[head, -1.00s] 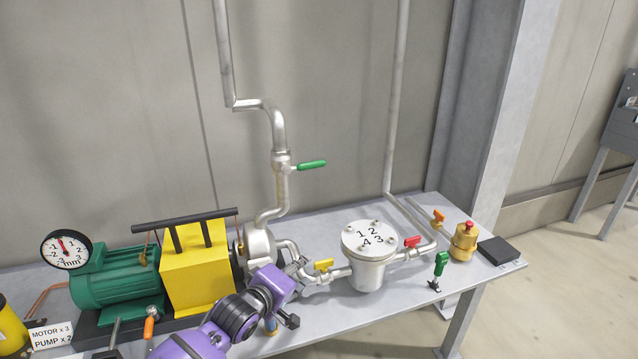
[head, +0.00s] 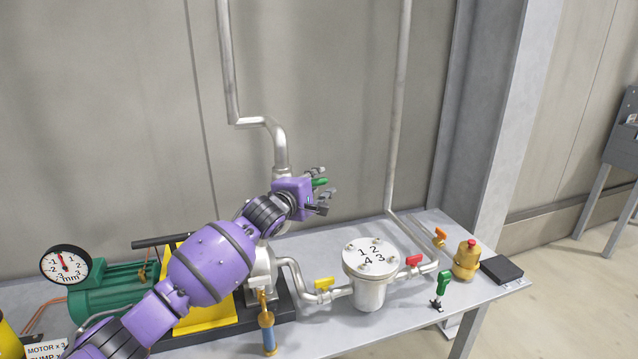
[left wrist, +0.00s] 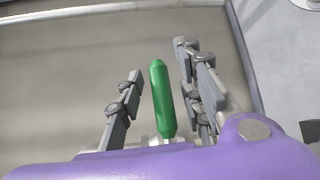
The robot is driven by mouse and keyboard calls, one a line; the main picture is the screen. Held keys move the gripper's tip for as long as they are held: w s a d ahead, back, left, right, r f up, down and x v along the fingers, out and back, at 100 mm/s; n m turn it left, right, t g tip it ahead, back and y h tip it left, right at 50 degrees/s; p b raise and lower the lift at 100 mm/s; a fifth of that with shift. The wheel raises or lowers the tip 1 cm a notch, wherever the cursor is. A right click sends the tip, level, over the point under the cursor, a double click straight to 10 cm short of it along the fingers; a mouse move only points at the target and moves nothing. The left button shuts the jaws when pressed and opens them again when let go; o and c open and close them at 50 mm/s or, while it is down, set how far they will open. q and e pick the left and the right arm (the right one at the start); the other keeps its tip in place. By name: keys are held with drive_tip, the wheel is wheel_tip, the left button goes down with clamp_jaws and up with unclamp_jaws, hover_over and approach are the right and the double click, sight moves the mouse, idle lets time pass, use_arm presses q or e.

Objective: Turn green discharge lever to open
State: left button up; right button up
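The green discharge lever (head: 319,182) is on the vertical steel discharge pipe (head: 281,158) above the pump. In the head view only part of it shows, between the fingers of my left gripper (head: 324,183). In the left wrist view the lever (left wrist: 161,98) lies between the two open fingers of the gripper (left wrist: 155,95), with a gap on both sides. It is nearer the left finger at its base. The valve body is mostly hidden behind my gripper. My right gripper is not in view.
A strainer pot (head: 368,270) with a numbered lid stands to the right, between a yellow lever (head: 324,283) and a red lever (head: 414,260). The green motor (head: 110,292) is at left.

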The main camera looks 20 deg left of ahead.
use_arm(q)
drive_tip(key=shift+w, duration=0.2)
drive_tip(key=shift+c, duration=0.4)
clamp_jaws()
